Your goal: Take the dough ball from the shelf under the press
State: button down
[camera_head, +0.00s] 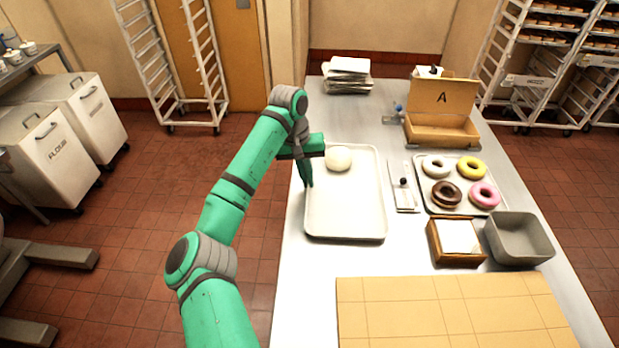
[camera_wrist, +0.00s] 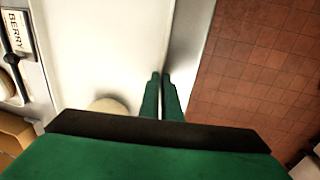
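A round, pale dough ball (camera_head: 338,158) sits near the far end of a white tray (camera_head: 345,212) on the table. My gripper (camera_head: 308,184) points down at the tray's left edge, to the left of the ball and apart from it. In the wrist view the two green fingers (camera_wrist: 160,76) lie close together with nothing between them. The dough ball (camera_wrist: 108,106) shows beside them, partly hidden by my gripper's body. No press or shelf under a press can be made out.
To the right stand a small label holder (camera_head: 403,184), a tray of donuts (camera_head: 437,208), a napkin box (camera_head: 457,242), a grey bin (camera_head: 519,238) and an open cardboard box (camera_head: 441,128). A tan board (camera_head: 450,315) lies in front. Stacked papers (camera_head: 347,74) lie at the back.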

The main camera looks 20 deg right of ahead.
jog(key=c, duration=2.4)
grip_release()
jog(key=shift+f, duration=0.1)
jog(key=o, duration=0.4)
jog(key=shift+s, duration=0.1)
jog(key=shift+d, duration=0.1)
